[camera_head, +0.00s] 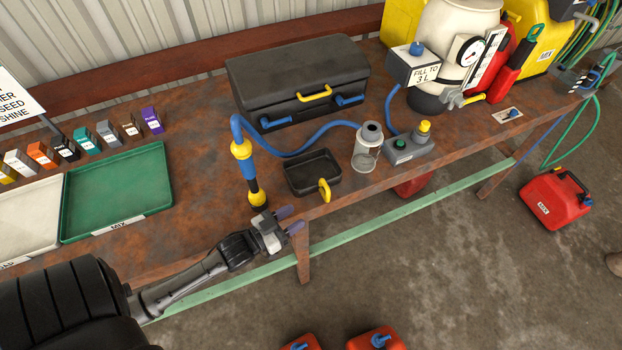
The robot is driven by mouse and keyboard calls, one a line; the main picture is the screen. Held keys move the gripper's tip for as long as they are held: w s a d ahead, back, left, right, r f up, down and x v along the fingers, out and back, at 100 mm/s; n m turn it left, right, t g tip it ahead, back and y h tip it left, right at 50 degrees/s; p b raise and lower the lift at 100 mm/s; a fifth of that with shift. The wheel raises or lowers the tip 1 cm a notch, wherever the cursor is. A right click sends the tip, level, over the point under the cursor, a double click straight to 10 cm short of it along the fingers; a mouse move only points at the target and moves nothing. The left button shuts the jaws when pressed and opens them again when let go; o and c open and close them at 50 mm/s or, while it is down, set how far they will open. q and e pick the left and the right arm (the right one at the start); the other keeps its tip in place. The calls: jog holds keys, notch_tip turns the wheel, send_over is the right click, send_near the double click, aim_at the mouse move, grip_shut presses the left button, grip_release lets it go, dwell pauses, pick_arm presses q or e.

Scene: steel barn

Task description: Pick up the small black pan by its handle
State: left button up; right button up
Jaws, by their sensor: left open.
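The small black pan (313,170) is a shallow square tray on the rusty bench near its front edge. Its yellow handle (324,190) is on the front side, facing the bench edge. My left gripper (290,220) is open and empty, just in front of the bench edge, to the lower left of the handle and apart from it. My right gripper is not in view.
A yellow-blue nozzle (245,170) with a blue hose stands left of the pan. A clear cylinder (366,150) and grey box (408,148) stand right. A black toolbox (297,80) is behind. A green tray (117,190) lies left. The floor in front is mostly open.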

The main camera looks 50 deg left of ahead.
aim_at(326, 198)
pick_arm(q)
jog(key=w, duration=0.6)
jog(key=shift+w+d, duration=0.1)
jog(key=shift+d, duration=0.3)
jog(key=shift+w+d+f+b, duration=0.1)
jog(key=shift+w+b, duration=0.1)
jog(key=shift+w, duration=0.75)
jog(key=shift+w+d+b, duration=0.15)
jog(key=shift+w, duration=0.75)
jog(key=shift+w+d+f+b, duration=0.1)
jog(key=shift+w+b, duration=0.1)
jog(key=shift+w, duration=0.75)
grip_shut()
